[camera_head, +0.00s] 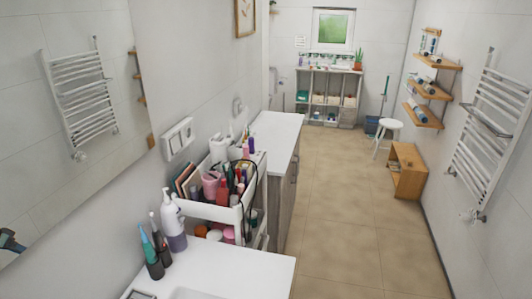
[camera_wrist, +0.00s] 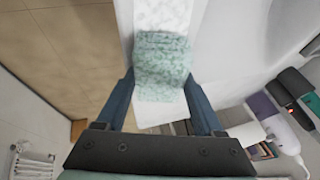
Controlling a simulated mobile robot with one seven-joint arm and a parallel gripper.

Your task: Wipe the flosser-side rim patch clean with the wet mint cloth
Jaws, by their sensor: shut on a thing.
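In the wrist view my gripper (camera_wrist: 160,103) has its two blue fingers on either side of the mint cloth (camera_wrist: 162,62). The cloth is a speckled, bunched pad held between them, over a narrow white rim (camera_wrist: 160,112). I cannot tell whether it presses on the rim. Beyond it, a pale mottled patch (camera_wrist: 165,13) covers the rim at the top of the view. A white and purple device (camera_wrist: 277,124), perhaps the flosser, lies at the right; it stands by the wall in the head view (camera_head: 174,224). My gripper is outside the head view.
The white basin (camera_wrist: 240,45) lies right of the rim, tan floor (camera_wrist: 55,60) left. Teal and dark toothbrush-like handles (camera_head: 151,258) stand beside the device. A white cart (camera_head: 213,212) full of cosmetics stands behind the counter (camera_head: 245,262).

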